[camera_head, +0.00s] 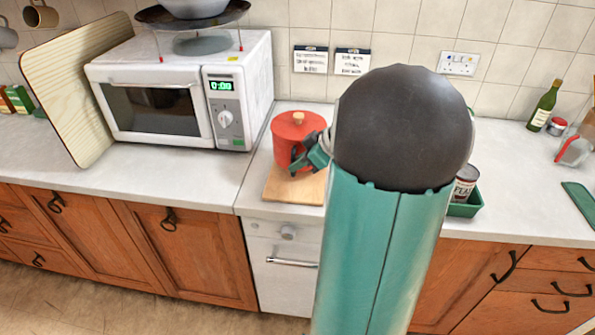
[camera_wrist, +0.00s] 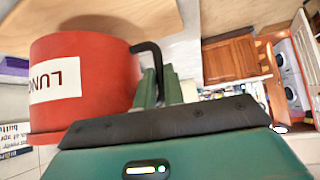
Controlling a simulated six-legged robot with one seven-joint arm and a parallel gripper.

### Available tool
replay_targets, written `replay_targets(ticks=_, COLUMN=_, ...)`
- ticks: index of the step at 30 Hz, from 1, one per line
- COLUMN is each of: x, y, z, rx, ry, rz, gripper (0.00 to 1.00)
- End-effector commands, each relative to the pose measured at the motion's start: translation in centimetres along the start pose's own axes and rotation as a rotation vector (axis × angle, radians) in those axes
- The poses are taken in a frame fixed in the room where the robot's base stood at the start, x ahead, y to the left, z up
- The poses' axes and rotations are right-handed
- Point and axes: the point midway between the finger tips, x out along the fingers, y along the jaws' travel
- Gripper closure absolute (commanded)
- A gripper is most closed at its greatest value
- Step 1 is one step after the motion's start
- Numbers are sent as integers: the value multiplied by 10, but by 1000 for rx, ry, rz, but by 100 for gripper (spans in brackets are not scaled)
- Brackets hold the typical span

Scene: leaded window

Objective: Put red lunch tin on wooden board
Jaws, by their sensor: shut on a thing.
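The red lunch tin (camera_head: 298,138) is a round tin with a wooden knob on its lid. It stands upright over the back part of the flat wooden board (camera_head: 285,188) on the counter, right of the microwave. My gripper (camera_head: 309,156) is at the tin's right side. In the wrist view the tin (camera_wrist: 85,85) shows its white label and black side handle (camera_wrist: 152,52), and my gripper (camera_wrist: 158,88) is shut on that handle. The board (camera_wrist: 120,15) shows by the tin's base; I cannot tell whether they touch.
A white microwave (camera_head: 170,95) stands on the left, with a large pale wooden panel (camera_head: 70,85) leaning beside it. My arm hides the counter's middle. Right of it are a green tray (camera_head: 465,210), a can (camera_head: 466,182) and a green bottle (camera_head: 543,108).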

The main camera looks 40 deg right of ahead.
Motion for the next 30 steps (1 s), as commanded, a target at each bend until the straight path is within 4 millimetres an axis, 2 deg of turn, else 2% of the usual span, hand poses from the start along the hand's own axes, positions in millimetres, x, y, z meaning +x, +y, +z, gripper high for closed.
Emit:
replay_targets(ticks=9, x=24, y=4, z=25, rx=-3, ry=1, rz=-2, gripper=100)
replay_targets(ticks=20, x=27, y=3, z=27, rx=-2, ry=1, rz=-1, gripper=100)
replay_targets(ticks=21, x=27, y=3, z=28, rx=-1, ry=0, rz=-2, gripper=82)
replay_targets(ticks=23, x=27, y=3, z=28, rx=-1, ry=0, rz=-2, gripper=70)
replay_targets(ticks=30, x=27, y=3, z=27, rx=-2, ry=0, rz=-2, gripper=68)
